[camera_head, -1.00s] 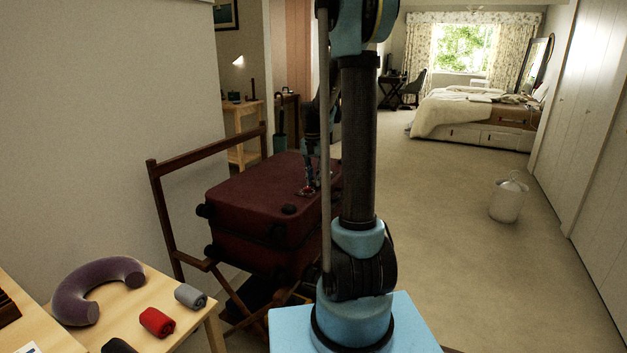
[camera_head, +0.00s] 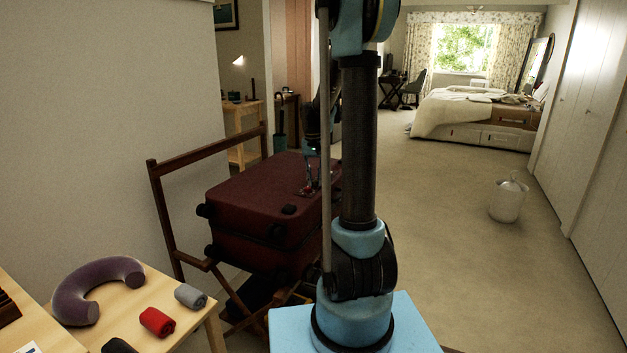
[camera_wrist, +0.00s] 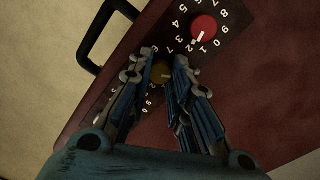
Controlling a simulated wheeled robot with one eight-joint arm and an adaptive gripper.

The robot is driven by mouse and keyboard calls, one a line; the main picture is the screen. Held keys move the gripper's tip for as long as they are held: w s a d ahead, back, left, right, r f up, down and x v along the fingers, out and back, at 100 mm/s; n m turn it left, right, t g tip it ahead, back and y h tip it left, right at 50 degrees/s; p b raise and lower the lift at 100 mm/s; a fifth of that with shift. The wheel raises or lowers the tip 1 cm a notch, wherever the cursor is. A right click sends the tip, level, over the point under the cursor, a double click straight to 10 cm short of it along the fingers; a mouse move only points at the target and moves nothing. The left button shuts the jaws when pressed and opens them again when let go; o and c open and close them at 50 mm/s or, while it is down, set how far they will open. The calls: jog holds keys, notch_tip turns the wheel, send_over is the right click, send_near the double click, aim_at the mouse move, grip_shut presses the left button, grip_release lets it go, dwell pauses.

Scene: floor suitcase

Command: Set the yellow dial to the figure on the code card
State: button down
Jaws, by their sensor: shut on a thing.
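The yellow dial (camera_wrist: 161,72) sits on the dark lock plate of the suitcase, with white figures around it. My gripper (camera_wrist: 163,60) is over the dial, its two fingers on either side of it and shut on it. The fingers hide part of the dial's figures and its pointer, so I cannot read its setting. In the head view my gripper (camera_head: 312,188) is down at the lock plate on top of the maroon suitcase (camera_head: 255,205). I cannot make out the code card's figure in these frames.
A red dial (camera_wrist: 204,28) with its own ring of figures sits beside the yellow one. A black handle (camera_wrist: 92,35) stands out from the suitcase side. A wooden rack (camera_head: 160,215) holds the suitcase. A table at front left bears a purple neck pillow (camera_head: 75,295) and rolled cloths.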

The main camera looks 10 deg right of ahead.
aim_at(314, 181)
jog(key=shift+w, duration=0.15)
jog(key=c, duration=1.4)
grip_release()
jog(key=shift+c, duration=0.2)
notch_tip(314, 181, up, 12)
jog(key=shift+a, duration=0.2)
